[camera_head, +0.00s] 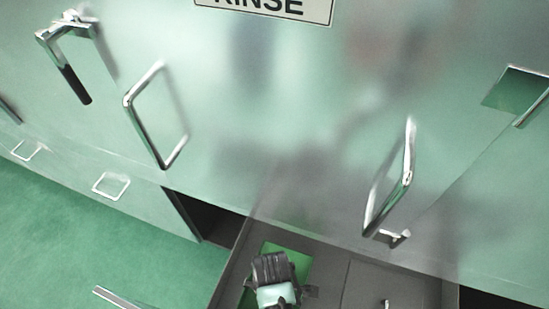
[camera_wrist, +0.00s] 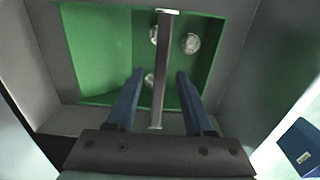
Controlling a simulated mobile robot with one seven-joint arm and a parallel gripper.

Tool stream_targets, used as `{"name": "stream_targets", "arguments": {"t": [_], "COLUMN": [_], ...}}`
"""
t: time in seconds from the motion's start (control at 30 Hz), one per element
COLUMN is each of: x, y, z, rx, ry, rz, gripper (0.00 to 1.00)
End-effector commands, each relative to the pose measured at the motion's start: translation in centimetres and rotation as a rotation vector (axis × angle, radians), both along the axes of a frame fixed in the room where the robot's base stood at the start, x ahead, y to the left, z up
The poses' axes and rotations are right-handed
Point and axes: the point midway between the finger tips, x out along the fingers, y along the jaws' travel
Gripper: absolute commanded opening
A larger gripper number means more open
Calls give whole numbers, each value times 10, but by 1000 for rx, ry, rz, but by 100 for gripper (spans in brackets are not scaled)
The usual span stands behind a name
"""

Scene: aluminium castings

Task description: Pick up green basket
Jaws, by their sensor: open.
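The green basket (camera_wrist: 90,45) lies below my gripper in the wrist view, inside a grey compartment. A grey bar handle (camera_wrist: 162,50) spans its top, and a few shiny metal pieces (camera_wrist: 190,43) lie in it. My gripper (camera_wrist: 160,75) is open, its two blue fingers on either side of the handle with a gap on each side. In the head view the basket shows as green patches (camera_head: 297,262) around my wrist in an open drawer; the fingers are hidden there.
The grey drawer (camera_head: 348,270) is pulled out beneath a pale green cabinet front with metal handles (camera_head: 150,125) jutting out. A RINSE sign (camera_head: 270,8) is at the top. The drawer walls (camera_wrist: 235,60) stand close around the basket. Green floor (camera_head: 90,235) is open at left.

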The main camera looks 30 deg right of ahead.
Motion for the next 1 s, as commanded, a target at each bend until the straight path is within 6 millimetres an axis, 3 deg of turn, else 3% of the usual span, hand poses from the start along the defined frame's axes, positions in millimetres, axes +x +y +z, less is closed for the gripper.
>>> {"name": "stream_targets", "arguments": {"t": [0.27,0.57,1.0], "x": [0,0,0], "y": [0,0,0], "z": [-3,-3,-3], "rx": [-1,-1,-1], "ry": [-1,-1,-1], "rz": [0,0,0], "gripper": [52,0,0]}}
